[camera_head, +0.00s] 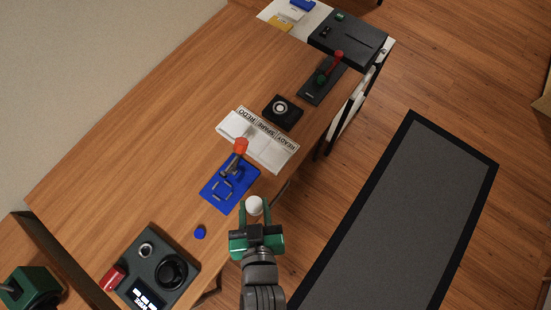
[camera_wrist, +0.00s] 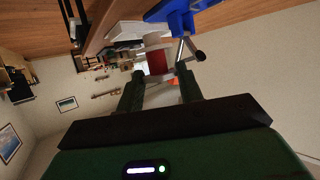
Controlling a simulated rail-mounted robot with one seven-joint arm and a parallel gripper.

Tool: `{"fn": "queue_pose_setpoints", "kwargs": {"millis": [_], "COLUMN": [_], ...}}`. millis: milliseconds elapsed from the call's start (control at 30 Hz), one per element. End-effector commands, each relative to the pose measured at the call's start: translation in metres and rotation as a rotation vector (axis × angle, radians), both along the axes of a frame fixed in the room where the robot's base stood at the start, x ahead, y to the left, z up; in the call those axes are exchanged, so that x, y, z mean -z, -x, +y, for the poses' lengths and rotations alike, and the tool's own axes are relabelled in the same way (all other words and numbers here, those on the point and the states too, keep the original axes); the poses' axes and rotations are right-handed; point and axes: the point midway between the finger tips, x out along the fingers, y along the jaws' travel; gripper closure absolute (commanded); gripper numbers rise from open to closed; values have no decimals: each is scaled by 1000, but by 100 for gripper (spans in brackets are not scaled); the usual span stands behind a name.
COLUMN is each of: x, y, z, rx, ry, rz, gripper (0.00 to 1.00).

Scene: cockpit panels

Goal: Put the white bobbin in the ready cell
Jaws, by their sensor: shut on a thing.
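The white bobbin (camera_head: 254,204) is held between the fingertips of my gripper (camera_head: 253,211), near the table's front edge. My gripper is shut on it. In the wrist view, the fingertips (camera_wrist: 160,80) have a dark red patch between them; I cannot tell whether it belongs to the bobbin. The white cell tray (camera_head: 236,126) lies farther up the table, beyond the blue plate. Its labels read READY, SPARE and REDO, with the ready cell (camera_head: 280,156) at the right end, nearest the front edge. The bobbin is apart from the tray.
A blue plate (camera_head: 218,192) with an upright orange-topped lever (camera_head: 239,150) stands between my gripper and the tray. A black round-button box (camera_head: 282,110) sits just beyond the tray. A small blue cap (camera_head: 200,232) and a dark dial box (camera_head: 160,270) lie at lower left.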

Motion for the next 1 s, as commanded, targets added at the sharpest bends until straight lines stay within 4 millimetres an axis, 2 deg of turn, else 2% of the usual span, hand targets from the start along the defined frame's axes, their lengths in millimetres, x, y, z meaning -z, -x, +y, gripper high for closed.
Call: {"fn": "queue_pose_setpoints", "kwargs": {"millis": [100,167,500,600,700,967,1000], "x": [-1,0,11,13,14,15,24], "y": [-1,-10,-111,-132,-143,-155,-155], "z": [0,-3,-31,-37,-39,-43,-43], "rx": [0,1,1,1,0,0,-1], "ry": [1,1,0,1,1,1,0], "rz": [-3,-5,-6,-4,-3,-3,1], "gripper": [87,87,87,87,87,87,87]}}
